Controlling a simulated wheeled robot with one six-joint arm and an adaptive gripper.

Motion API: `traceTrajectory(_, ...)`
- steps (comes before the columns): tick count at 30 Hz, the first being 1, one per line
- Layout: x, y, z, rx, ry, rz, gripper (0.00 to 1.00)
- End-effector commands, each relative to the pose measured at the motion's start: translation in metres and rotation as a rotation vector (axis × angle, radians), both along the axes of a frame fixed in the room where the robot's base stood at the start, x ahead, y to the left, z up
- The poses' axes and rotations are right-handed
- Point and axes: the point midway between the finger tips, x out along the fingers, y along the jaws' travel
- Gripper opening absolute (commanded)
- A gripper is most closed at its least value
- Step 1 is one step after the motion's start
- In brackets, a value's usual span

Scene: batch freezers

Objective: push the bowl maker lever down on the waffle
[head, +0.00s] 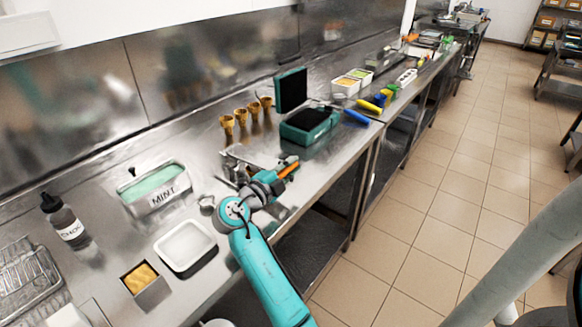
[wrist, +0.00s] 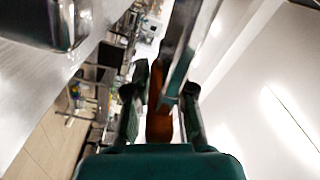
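The bowl maker (head: 243,160) is a metal press on the counter, partly hidden behind my arm. Its lever has an orange-brown handle (head: 289,170), which also shows in the wrist view (wrist: 159,122) beside a shiny metal bar (wrist: 186,45). My gripper (head: 277,179) is at the handle. In the wrist view its two dark green fingers (wrist: 160,105) stand on either side of the handle, with gaps seen beside it; contact is unclear. I cannot make out a waffle in the bowl maker.
Behind it stand several waffle cones (head: 245,116) and a green waffle iron (head: 306,127) with its lid up. A mint tub (head: 157,200), a sauce bottle (head: 66,222) and a white tray (head: 185,246) are to the left.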

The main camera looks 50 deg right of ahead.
Motion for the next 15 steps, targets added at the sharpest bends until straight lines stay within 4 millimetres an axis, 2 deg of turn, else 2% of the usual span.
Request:
traceTrajectory(1,0.0,0.0,0.0,0.0,0.0,0.001,0.37)
traceTrajectory(2,0.0,0.0,0.0,0.0,0.0,0.001,0.44)
traceTrajectory(11,0.0,0.001,0.001,-0.001,-0.002,0.0,0.44)
traceTrajectory(15,0.001,0.01,0.001,0.0,-0.002,0.002,0.44)
